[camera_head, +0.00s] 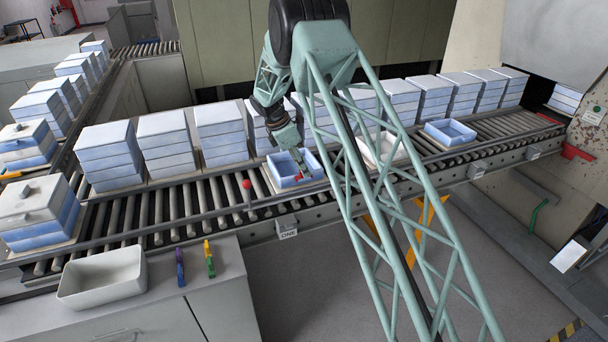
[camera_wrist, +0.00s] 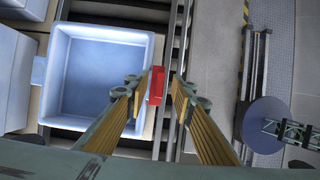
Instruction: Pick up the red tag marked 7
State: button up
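A small red tag (camera_wrist: 156,86) lies between the fingers of my gripper (camera_wrist: 165,80) in the wrist view, close to the left finger with a gap to the right one. No number can be read on it. In the head view the red tag (camera_head: 299,176) shows at the tip of my gripper (camera_head: 296,162), by a light blue tray (camera_head: 283,181) on the roller conveyor. The tray also shows in the wrist view (camera_wrist: 68,120), left of the tag. My fingers are apart and point down at the tray's edge.
Stacks of blue and white boxes line the conveyor behind my gripper. A white tray (camera_head: 385,150) and another blue tray (camera_head: 449,133) stand to the right. A red ball (camera_head: 246,184) is at the left. An empty white bin (camera_head: 103,277) and two coloured items (camera_head: 209,260) rest on the front cabinet.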

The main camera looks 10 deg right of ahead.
jog(key=shift+d+f, duration=0.2)
jog(key=shift+f, duration=0.25)
jog(key=shift+c, duration=0.3)
grip_shut()
